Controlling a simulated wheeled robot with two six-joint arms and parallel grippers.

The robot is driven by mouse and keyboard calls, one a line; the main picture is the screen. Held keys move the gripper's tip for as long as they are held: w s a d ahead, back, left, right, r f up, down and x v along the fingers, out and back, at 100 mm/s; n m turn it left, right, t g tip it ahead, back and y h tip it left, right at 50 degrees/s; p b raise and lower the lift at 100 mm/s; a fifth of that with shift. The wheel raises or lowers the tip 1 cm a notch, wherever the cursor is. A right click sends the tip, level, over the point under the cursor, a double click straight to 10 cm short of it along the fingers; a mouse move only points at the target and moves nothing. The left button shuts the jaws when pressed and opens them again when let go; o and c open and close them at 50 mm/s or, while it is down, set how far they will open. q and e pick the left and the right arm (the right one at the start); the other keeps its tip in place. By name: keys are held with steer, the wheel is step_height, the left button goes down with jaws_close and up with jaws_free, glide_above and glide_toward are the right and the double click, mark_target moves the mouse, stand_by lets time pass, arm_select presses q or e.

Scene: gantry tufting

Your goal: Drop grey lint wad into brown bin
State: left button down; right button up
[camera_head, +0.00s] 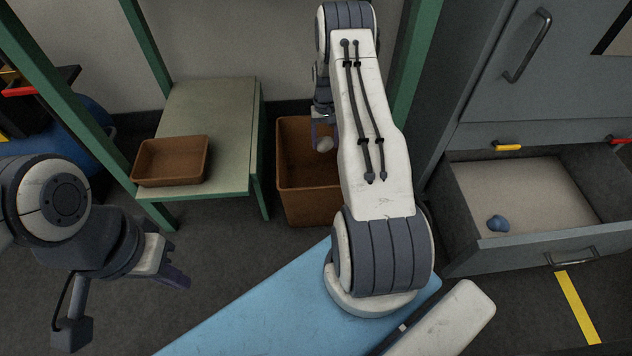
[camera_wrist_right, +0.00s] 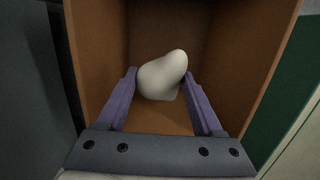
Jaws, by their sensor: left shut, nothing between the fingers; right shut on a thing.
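The grey lint wad (camera_wrist_right: 163,78) is a pale, rounded lump between the purple fingers of my right gripper (camera_wrist_right: 166,88) in the right wrist view. The wad also shows in the head view (camera_head: 325,145), over the opening of the brown bin (camera_head: 309,203). The bin's walls (camera_wrist_right: 262,60) surround the wad in the right wrist view. My right gripper (camera_head: 322,135) is partly hidden by its own arm in the head view. My left gripper (camera_head: 175,277) is shut and empty, above the floor at the lower left.
A shallow brown tray (camera_head: 208,160) sits on a pale green table (camera_head: 225,105) left of the bin. An open drawer (camera_head: 530,241) at the right holds a blue lump (camera_head: 497,223). Green posts (camera_head: 413,60) stand behind. A blue surface (camera_head: 270,318) lies in front.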

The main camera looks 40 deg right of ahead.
steer(key=shift+a+f, duration=0.1)
steer(key=o, duration=1.3)
steer(key=shift+o, duration=0.2)
step_height(320, 180, up, 10)
steer(key=w+p, duration=0.1)
steer(key=p, duration=0.3)
steer(key=shift+d+r+p, duration=0.2)
steer(key=shift+d+p, duration=0.1)
steer(key=shift+d, duration=0.05)
